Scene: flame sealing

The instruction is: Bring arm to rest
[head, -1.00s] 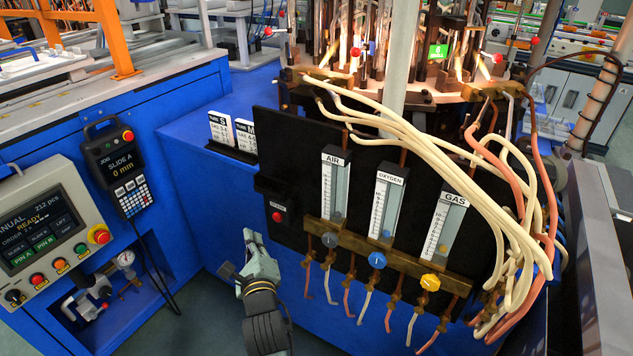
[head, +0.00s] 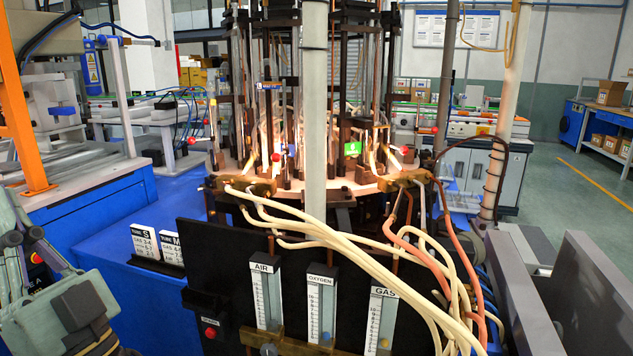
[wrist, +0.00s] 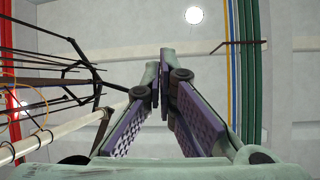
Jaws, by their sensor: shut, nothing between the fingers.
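My gripper is shut and empty; in the wrist view its two fingers (wrist: 163,75) meet at the top, their purple pads facing each other. Behind them are only the ceiling, a round lamp, pipes and dark rods. In the head view, parts of my arm and gripper stand raised close to the camera at the lower left, cut off by the picture's edge. They hide most of the control panel there.
The black flowmeter panel (head: 228,285) with air, oxygen and gas tubes stands at the bottom centre. Cream hoses (head: 345,245) arch over it. Burners flame at the carousel (head: 290,165) behind. White tube cards (head: 145,241) stand on the blue bench. Open floor (head: 570,205) shows at right.

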